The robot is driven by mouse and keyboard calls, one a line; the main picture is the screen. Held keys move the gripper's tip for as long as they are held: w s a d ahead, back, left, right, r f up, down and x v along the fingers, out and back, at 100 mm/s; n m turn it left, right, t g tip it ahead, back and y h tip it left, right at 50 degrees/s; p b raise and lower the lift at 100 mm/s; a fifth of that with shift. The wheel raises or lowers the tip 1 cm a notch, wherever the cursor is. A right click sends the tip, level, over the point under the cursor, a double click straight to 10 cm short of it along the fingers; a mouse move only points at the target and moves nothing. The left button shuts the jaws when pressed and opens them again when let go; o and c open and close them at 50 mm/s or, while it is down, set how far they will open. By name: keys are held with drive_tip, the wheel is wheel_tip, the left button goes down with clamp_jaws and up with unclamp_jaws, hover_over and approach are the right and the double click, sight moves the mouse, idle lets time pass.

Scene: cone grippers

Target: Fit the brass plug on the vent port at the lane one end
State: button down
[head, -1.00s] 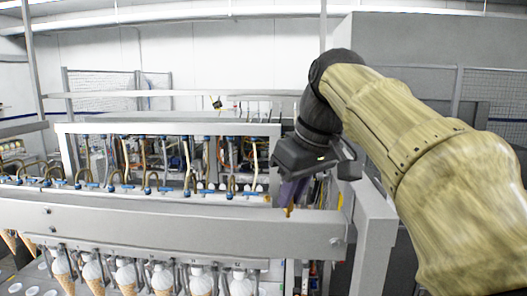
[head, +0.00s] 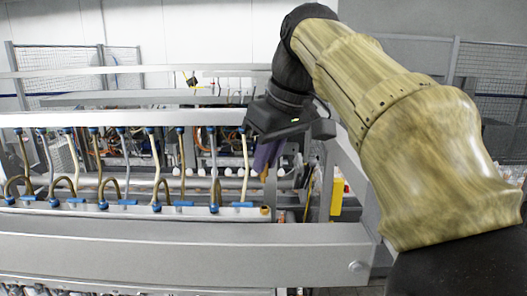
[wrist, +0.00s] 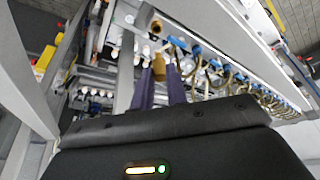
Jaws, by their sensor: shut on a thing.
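My gripper (head: 266,158) has purple fingers and hangs over the right end of the pipe row. In the wrist view its fingers (wrist: 158,82) are shut on the brass plug (wrist: 158,66), which sticks out at their tips. In the head view only a small bit of the plug (head: 264,174) shows below the fingers. The vent port (head: 265,211) is a small tan, round fitting at the right end of the white manifold. It also shows beyond the plug in the wrist view (wrist: 156,27). The plug appears above the port and apart from it.
Curved brass pipes (head: 162,190) with blue fittings run along the manifold to the left. A broad grey beam (head: 180,236) crosses in front. A grey post (head: 350,190) and a yellow part (head: 337,195) stand right of the gripper.

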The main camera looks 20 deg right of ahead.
drive_tip(key=shift+s+r, duration=0.1)
drive_tip(key=shift+s, duration=0.3)
drive_tip(key=shift+w+f+b, duration=0.2)
drive_tip(key=shift+f+b, duration=0.55)
drive_tip(key=shift+f, duration=0.4)
drive_tip(key=shift+s+f+b, duration=0.25)
drive_tip(key=shift+f+b, duration=0.25)
drive_tip(key=shift+f, duration=0.1)
drive_tip(key=shift+w+f, duration=0.1)
drive_tip(key=shift+w, duration=0.15)
drive_tip(key=shift+s, duration=0.3)
drive_tip(key=shift+w+a, duration=0.1)
drive_tip(key=shift+p, duration=0.3)
drive_tip(key=shift+f+b, duration=1.05)
drive_tip(key=shift+f, duration=0.15)
idle(0.9)
